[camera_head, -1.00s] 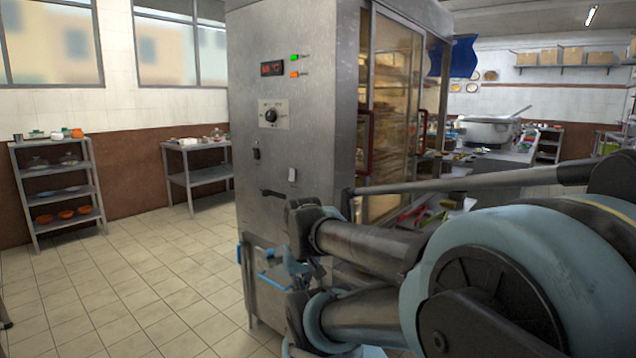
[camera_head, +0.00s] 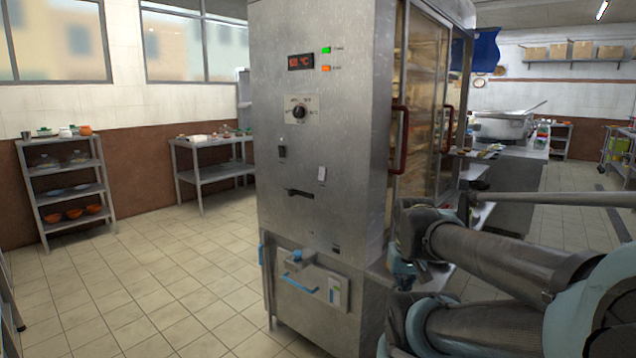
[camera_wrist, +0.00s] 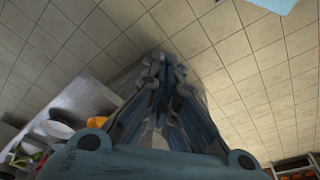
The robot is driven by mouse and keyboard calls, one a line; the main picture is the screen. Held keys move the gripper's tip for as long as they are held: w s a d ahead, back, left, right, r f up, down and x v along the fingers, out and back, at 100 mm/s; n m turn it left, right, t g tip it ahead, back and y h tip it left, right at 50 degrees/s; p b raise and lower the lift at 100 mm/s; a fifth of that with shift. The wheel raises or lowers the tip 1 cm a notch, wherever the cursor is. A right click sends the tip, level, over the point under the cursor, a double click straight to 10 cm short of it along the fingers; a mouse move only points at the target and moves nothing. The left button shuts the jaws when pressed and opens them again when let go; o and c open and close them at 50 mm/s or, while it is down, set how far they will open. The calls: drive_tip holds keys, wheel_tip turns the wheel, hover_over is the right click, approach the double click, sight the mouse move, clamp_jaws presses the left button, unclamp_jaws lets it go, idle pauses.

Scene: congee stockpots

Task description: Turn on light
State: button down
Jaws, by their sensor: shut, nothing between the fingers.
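A tall steel cabinet (camera_head: 340,60) stands in the middle of the head view. Its front panel has a black rocker switch (camera_head: 282,149), a small white switch (camera_head: 322,175), a round black knob (camera_head: 299,111) and a dark slot-like handle (camera_head: 300,193). I cannot tell which of these works the light, or how either switch is set. My gripper (camera_wrist: 163,72) shows in the wrist view with its fingers together, empty, above the tiled floor. In the head view my arm is at the lower right, beside the cabinet and apart from the switches.
The cabinet's glass doors with red handles (camera_head: 399,140) face right. A blue-handled drawer (camera_head: 300,284) is low on its front. A shelf rack (camera_head: 67,190) and a steel table (camera_head: 212,172) stand at the left wall. The tiled floor left of the cabinet is clear.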

drive_tip(key=w+a+r+n+t+h, duration=0.1)
drive_tip(key=w+a+r+n+h, duration=0.2)
drive_tip(key=w+r, duration=0.55)
drive_tip(key=w+a+r+n+t+h, duration=0.15)
drive_tip(key=w+r+n+h, duration=0.35)
drive_tip(key=w, duration=0.7)
drive_tip(key=w+a+r+t, duration=0.2)
drive_tip(key=w+a, duration=0.1)
drive_tip(key=a, duration=0.6)
drive_tip(key=w+a+r+n+t+h, duration=0.1)
drive_tip(key=w+a+r+t, duration=0.1)
drive_tip(key=a, duration=0.8)
drive_tip(key=w+a+r+n+t+h, duration=0.1)
drive_tip(key=w+a+r+t, duration=0.2)
drive_tip(key=a, duration=0.7)
drive_tip(key=shift+w+t, duration=0.65)
drive_tip(key=shift+w, duration=0.15)
drive_tip(key=shift+w+d+r, duration=0.1)
drive_tip(key=shift+d, duration=0.05)
